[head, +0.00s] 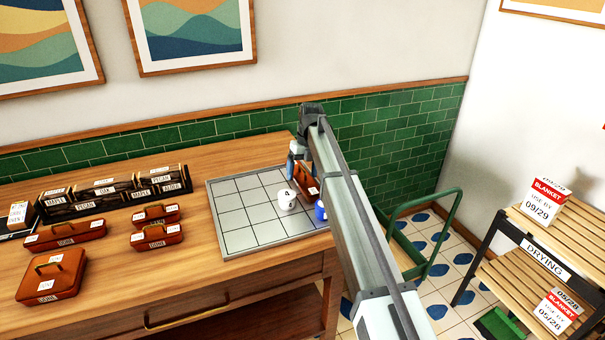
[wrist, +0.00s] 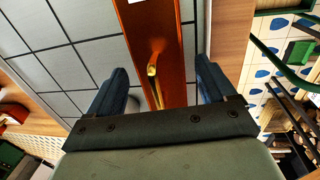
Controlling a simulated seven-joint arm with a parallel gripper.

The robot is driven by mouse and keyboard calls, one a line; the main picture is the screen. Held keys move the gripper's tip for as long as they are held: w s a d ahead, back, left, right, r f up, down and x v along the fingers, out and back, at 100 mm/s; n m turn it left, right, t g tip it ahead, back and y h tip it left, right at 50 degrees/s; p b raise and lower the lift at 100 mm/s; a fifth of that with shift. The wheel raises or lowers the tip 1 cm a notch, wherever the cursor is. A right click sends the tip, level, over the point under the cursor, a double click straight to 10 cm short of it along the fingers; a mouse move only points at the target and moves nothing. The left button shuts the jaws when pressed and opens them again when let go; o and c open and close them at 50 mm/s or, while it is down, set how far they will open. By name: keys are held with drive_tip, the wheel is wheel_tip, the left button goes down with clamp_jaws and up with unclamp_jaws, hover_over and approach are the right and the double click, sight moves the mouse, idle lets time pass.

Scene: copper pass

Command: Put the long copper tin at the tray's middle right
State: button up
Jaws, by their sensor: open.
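The long copper tin (head: 306,184) lies on the right side of the grey gridded tray (head: 232,226). My arm partly covers it in the head view. In the wrist view the tin (wrist: 152,30) runs lengthwise between my gripper's fingers, with its brass handle (wrist: 153,75) between them. My gripper (wrist: 160,74) is open, with a visible gap on each side of the tin. A white mug (head: 287,201) stands on the tray left of the tin, and a blue mug (head: 320,211) stands nearer the front right, partly hidden by my arm.
Other copper tins stand on the wooden counter left of the tray: a long one (head: 65,235), two small ones (head: 155,213) (head: 157,237) and a large one (head: 52,277). A dark labelled rack (head: 115,192) is behind them. The tray's left squares are clear. A green cart (head: 435,235) stands right.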

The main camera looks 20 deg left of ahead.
wheel_tip(320, 180, up, 11)
drive_tip(key=w+d, duration=0.1)
idle(0.3)
drive_tip(key=shift+r, duration=0.1)
drive_tip(key=shift+c, duration=0.4)
idle(0.9)
